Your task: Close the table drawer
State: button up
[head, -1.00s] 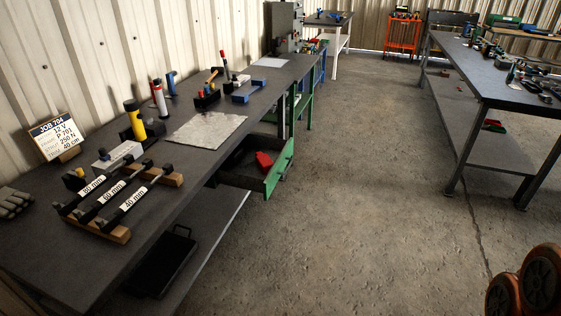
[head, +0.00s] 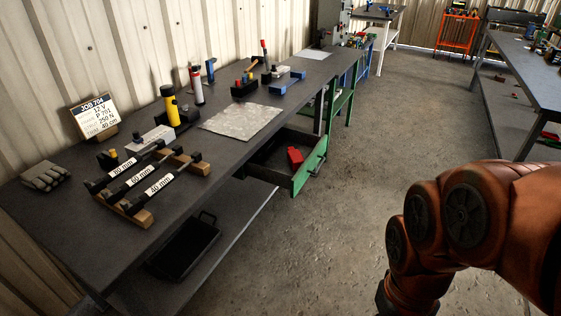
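The table drawer (head: 301,171) stands pulled out from under the long dark workbench (head: 228,152). Its front is green with a small handle, and it faces the aisle on the right. A red object (head: 295,157) lies inside the drawer. My orange arm shows at the lower right, apart from the drawer, with clear floor between them. My gripper is outside the picture.
The bench top holds labelled clamps on wooden blocks (head: 148,184), a job sign (head: 95,117), gloves (head: 46,176) and a grey sheet (head: 243,121). A black tray (head: 184,245) lies on the lower shelf. The concrete floor (head: 330,235) beside the bench is open.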

aim_at(282, 155)
jog(key=z, duration=0.05)
jog(key=k, duration=0.5)
jog(key=u, duration=0.8)
jog(key=i, duration=1.5)
jog(key=z, duration=0.35)
